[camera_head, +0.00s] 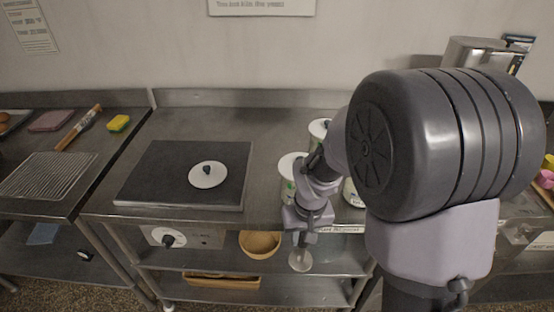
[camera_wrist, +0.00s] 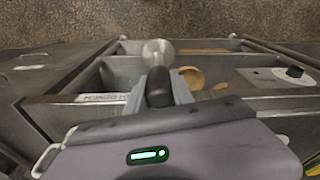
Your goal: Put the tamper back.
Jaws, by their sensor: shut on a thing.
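The tamper has a round silver base and a dark handle. In the head view its base (camera_head: 301,261) hangs below my gripper (camera_head: 305,232), in front of the steel table's front edge. In the wrist view the silver base (camera_wrist: 158,52) points away from me and the dark handle (camera_wrist: 159,88) is between the fingers. My gripper (camera_wrist: 158,98) is shut on the handle. The tamper appears clear of the table and shelf, though its exact height is hard to tell. A label strip (camera_head: 340,229) on the front edge is partly hidden and not fully readable.
A dark slab (camera_head: 150,180) with a white knobbed disc (camera_head: 208,175) lies on the table. White-lidded canisters (camera_head: 292,165) stand close behind my gripper. A wooden bowl (camera_head: 260,244) and wooden tray (camera_head: 220,281) sit below. My arm hides much of the right side.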

